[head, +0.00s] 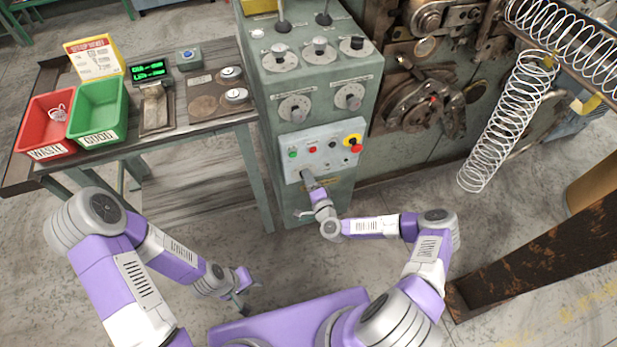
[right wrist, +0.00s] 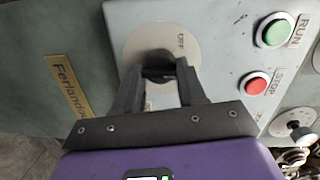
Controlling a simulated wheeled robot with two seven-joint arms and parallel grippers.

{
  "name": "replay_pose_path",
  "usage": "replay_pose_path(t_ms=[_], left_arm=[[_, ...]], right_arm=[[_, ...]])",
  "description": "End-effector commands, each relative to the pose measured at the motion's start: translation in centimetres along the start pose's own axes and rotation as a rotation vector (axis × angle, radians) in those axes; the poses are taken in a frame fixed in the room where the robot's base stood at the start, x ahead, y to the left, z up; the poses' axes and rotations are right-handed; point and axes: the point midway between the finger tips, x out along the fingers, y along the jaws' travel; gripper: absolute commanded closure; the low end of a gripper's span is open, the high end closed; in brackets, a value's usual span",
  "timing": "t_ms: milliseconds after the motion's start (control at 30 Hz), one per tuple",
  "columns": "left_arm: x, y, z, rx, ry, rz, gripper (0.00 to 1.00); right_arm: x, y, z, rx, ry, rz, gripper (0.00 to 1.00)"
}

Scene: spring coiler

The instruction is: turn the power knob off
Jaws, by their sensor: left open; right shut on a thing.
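The power knob (right wrist: 156,58) is a dark knob on a pale round plate (right wrist: 183,38) marked OFF, seen in the right wrist view. My right gripper (right wrist: 158,76) is shut on the knob, one finger on each side. The fingers and the shade hide the knob's pointer, so its exact angle is unclear. In the head view my right gripper (head: 306,175) is at the lower left of the pale control panel (head: 325,153) and covers the knob. My left gripper (head: 243,300) is open and empty, low over the floor, away from the machine.
Dials (head: 295,108) sit above. A side table holds a red bin (head: 47,125) and a green bin (head: 97,108). Large springs (head: 505,125) hang at right.

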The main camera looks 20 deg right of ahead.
Motion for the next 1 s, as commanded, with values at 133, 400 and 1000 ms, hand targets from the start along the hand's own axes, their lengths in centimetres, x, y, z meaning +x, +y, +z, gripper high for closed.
replay_pose_path(t_ms=[133,400,1000], left_arm=[[-1.1,0.4,0.1,0.0,0.0,0.0,0.57],[-2.5,0.9,0.1,0.0,0.0,0.0,0.57],[-4.1,1.6,0.2,0.0,0.0,0.0,0.57]], right_arm=[[0.1,-0.7,0.0,-0.144,0.01,0.006,0.9],[0.2,-0.8,0.1,-0.397,0.027,0.029,0.9],[0.2,-0.8,0.3,-0.807,0.057,0.07,0.9]])
